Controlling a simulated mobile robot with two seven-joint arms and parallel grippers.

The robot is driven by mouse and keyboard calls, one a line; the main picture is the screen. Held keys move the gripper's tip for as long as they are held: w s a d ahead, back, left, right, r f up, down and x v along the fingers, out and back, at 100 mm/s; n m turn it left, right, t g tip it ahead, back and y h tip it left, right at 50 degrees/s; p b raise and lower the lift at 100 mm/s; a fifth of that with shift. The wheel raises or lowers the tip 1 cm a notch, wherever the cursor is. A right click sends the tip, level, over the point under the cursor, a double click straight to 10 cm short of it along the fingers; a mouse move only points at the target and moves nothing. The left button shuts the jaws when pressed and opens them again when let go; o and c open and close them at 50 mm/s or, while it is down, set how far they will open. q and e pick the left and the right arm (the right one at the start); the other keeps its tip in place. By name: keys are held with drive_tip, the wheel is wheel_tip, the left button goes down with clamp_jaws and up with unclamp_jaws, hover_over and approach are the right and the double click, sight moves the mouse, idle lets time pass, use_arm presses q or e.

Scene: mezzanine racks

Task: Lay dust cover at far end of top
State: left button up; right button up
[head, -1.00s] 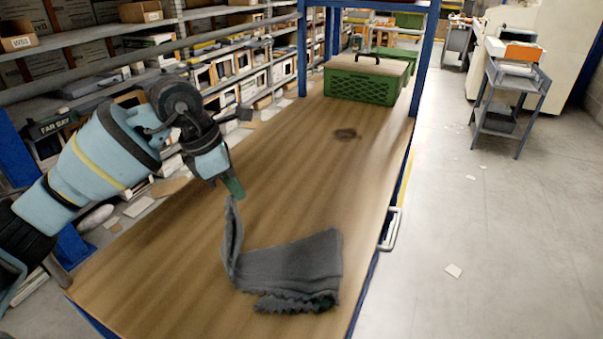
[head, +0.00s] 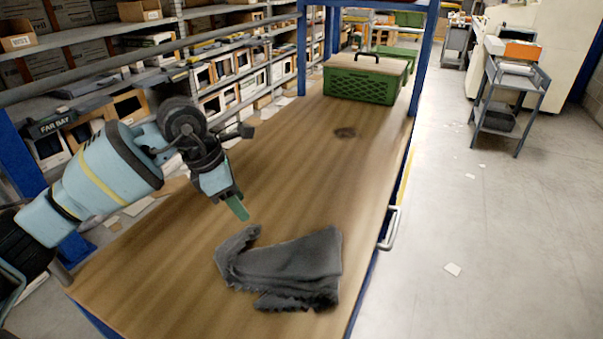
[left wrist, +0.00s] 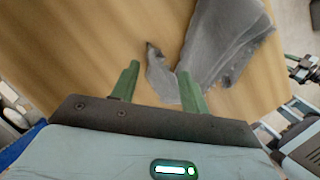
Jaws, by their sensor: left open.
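The dust cover (head: 290,265) is a dark grey cloth lying crumpled and partly folded on the near part of the wooden top (head: 150,265). My left gripper (head: 240,210) is open and empty, just above and beyond the cloth's left corner, apart from it. In the left wrist view the two green fingers of the left gripper (left wrist: 158,84) are spread, and the grey cloth (left wrist: 215,45) lies beyond them, one corner showing between the fingertips. The far end of the top holds a green crate. My right gripper is not in the head view.
A green crate (head: 350,88) with a lid and a black handle stands at the far end between blue posts (head: 425,60). Shelves with boxes line the left. A grey cart (head: 512,100) stands on the floor at right.

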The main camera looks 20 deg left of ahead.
use_arm(q)
drive_tip(key=shift+o, duration=1)
drive_tip(key=v, duration=0.8)
drive_tip(key=shift+f, duration=0.1)
